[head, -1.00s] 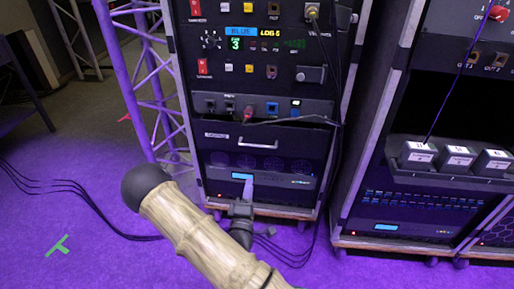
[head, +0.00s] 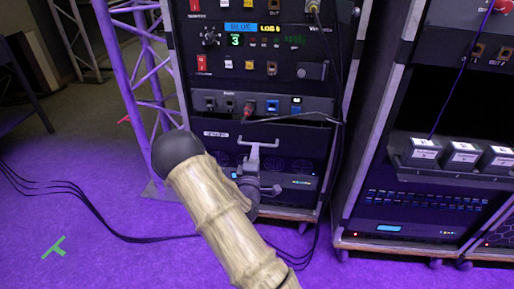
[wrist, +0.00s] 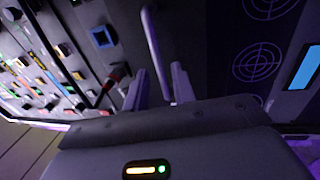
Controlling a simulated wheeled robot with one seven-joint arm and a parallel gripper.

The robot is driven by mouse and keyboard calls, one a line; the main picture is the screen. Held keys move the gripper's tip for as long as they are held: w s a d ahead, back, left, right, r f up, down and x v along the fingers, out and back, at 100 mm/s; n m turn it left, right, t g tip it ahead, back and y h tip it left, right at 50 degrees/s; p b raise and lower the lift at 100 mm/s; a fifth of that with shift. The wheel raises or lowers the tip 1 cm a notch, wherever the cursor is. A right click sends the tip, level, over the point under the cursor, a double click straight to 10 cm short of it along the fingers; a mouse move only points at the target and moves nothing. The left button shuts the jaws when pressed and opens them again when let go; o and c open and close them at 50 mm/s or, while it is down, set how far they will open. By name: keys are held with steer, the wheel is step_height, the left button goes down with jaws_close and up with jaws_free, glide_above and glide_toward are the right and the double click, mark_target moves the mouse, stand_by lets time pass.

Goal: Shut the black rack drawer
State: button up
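The black rack drawer (head: 220,146) is in the left rack in the head view, below a panel with a row of sockets. It has a small white label and a pale bar handle (head: 268,144). How far it stands out is hard to tell. My gripper (head: 254,160) is in front of the drawer, right at the handle. In the wrist view the handle (wrist: 153,45) runs down between the two fingers of my gripper (wrist: 160,85). The fingers are apart, with gaps beside the bar. My gripper hides part of the drawer front.
A unit with fan grilles and a small display (head: 300,182) sits below the drawer. A red-plugged cable (head: 290,117) runs just above it. A purple truss (head: 140,85) stands left, and a second rack (head: 400,205) right. Black cables (head: 110,230) lie on the purple floor.

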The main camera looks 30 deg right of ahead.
steer(key=x, duration=0.4)
steer(key=shift+d+b, duration=0.1)
steer(key=shift+b, duration=0.25)
jaws_close()
steer(key=shift+w, duration=0.1)
